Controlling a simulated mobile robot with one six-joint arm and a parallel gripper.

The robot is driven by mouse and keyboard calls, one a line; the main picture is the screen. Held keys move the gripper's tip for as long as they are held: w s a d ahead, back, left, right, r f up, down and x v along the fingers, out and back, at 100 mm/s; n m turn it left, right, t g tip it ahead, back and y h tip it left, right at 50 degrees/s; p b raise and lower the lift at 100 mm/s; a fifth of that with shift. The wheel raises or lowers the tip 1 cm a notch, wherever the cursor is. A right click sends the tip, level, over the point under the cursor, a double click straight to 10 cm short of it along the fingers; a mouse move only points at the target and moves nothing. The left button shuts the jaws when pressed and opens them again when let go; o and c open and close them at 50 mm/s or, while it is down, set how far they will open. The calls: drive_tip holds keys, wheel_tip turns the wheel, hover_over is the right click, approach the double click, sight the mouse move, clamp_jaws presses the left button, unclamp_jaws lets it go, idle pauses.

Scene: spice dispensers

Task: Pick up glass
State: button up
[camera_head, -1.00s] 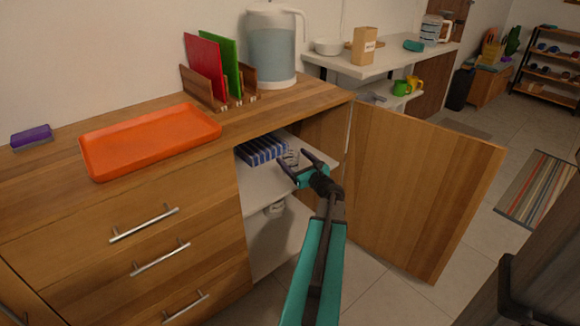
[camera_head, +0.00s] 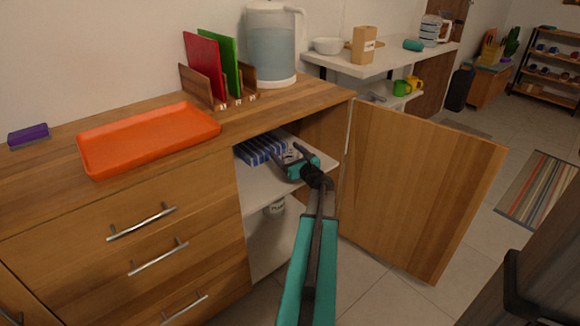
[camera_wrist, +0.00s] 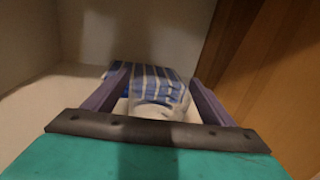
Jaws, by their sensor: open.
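A clear glass (camera_wrist: 155,110) stands on the upper shelf (camera_head: 250,197) inside the open cabinet. In the wrist view it shows between my gripper's two purple fingers, close to the palm, and its lower part is hidden by the dark palm bar. My gripper (camera_wrist: 159,76) is open, with a finger on each side of the glass; I cannot tell whether either finger touches it. In the head view my gripper (camera_head: 287,154) reaches into the cabinet and mostly hides the glass.
A blue-and-white striped item (camera_head: 258,150) lies just behind the glass. The open cabinet door (camera_head: 425,190) stands to the right of my arm. Above are the wooden countertop (camera_head: 290,105), an orange tray (camera_head: 150,140) and a water pitcher (camera_head: 272,50).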

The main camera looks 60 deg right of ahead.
drive_tip(key=shift+w+d, duration=0.15)
drive_tip(key=shift+w, duration=0.2)
idle(0.3)
drive_tip(key=c, duration=1.3)
drive_tip(key=shift+o, duration=0.2)
drive_tip(key=shift+r, duration=0.1)
drive_tip(key=shift+r, duration=0.4)
drive_tip(key=s+d+r+p, duration=0.2)
drive_tip(key=s, duration=0.6)
drive_tip(key=s+d+r+p, duration=0.1)
drive_tip(key=s+r+p, duration=0.1)
drive_tip(key=s, duration=0.5)
drive_tip(key=shift+s+d, duration=0.35)
